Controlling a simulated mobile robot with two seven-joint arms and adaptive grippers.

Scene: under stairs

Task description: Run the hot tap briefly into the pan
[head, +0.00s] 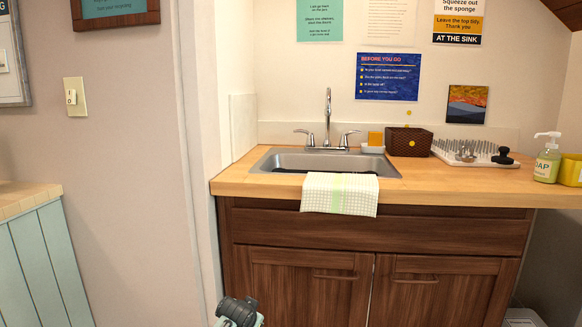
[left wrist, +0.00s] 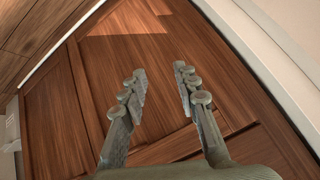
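The tap has a tall spout (head: 328,103) with a left lever (head: 305,136) and a right lever (head: 348,137). No hot or cold marking is readable. It stands behind the steel sink (head: 268,163) in the wooden counter. A dark shape (head: 345,172) shows low in the sink; I cannot tell if it is the pan, as the front rim and towel hide most of it. My left gripper (left wrist: 160,78) is open and empty, facing the brown cabinet front below the counter. Part of my left arm shows at the bottom of the head view. My right gripper is out of view.
A checked towel (head: 340,194) hangs over the sink's front edge. A sponge (head: 375,138) in a dish, a dark basket (head: 409,142), a drying rack (head: 466,150) and a soap bottle (head: 547,159) stand to the right. A wall borders the counter's left side.

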